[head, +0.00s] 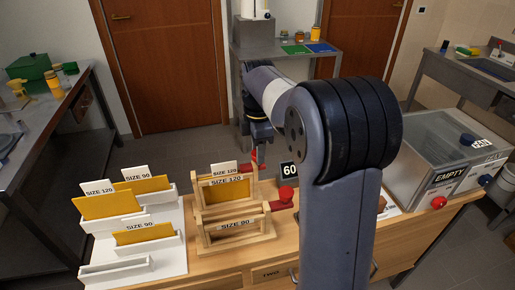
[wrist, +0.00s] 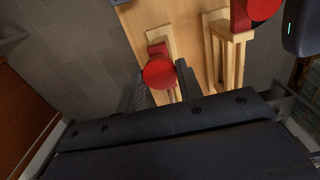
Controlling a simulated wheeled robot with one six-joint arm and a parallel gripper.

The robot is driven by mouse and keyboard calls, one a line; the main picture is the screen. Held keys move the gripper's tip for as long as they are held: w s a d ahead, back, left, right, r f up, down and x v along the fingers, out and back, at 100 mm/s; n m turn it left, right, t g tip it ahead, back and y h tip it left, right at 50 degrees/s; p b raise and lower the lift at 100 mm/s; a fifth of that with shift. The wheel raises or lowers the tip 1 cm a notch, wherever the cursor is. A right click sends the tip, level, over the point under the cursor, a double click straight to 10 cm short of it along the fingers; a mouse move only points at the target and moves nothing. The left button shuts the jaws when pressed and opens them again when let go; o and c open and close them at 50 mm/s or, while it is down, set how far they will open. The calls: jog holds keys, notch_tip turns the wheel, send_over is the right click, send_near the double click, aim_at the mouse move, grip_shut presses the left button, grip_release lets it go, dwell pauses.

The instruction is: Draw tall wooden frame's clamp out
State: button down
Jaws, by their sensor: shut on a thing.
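The tall wooden frame (head: 199,191) stands on the wooden bench at the back, holding a yellow panel and a "SIZE 120" label. In the wrist view, its clamp's round red knob (wrist: 159,72) sits between my two fingers, in front of a pale wooden upright (wrist: 160,36). My gripper (head: 258,155) points down at the right end of this frame and is shut on the clamp. In the head view my gripper and arm mostly hide that clamp. The lower "SIZE 90" frame (head: 207,238) stands in front, with its own red clamp (head: 284,195) on its right.
A white rack (head: 120,270) with yellow panels labelled SIZE 90 and SIZE 120 is on the left. A black "60" sign (head: 289,170) stands just right of the frames. A metal tank marked EMPTY (head: 436,165) is at the right. The second clamp is close beside my gripper.

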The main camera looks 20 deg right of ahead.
jog(key=d+p, duration=0.1)
jog(key=d, duration=0.3)
jog(key=shift+d, duration=0.15)
jog(key=c, duration=1)
grip_release()
jog(key=shift+o, duration=0.2)
jog(key=shift+r, duration=0.1)
notch_tip(320, 180, up, 11)
jog(key=shift+f, duration=0.2)
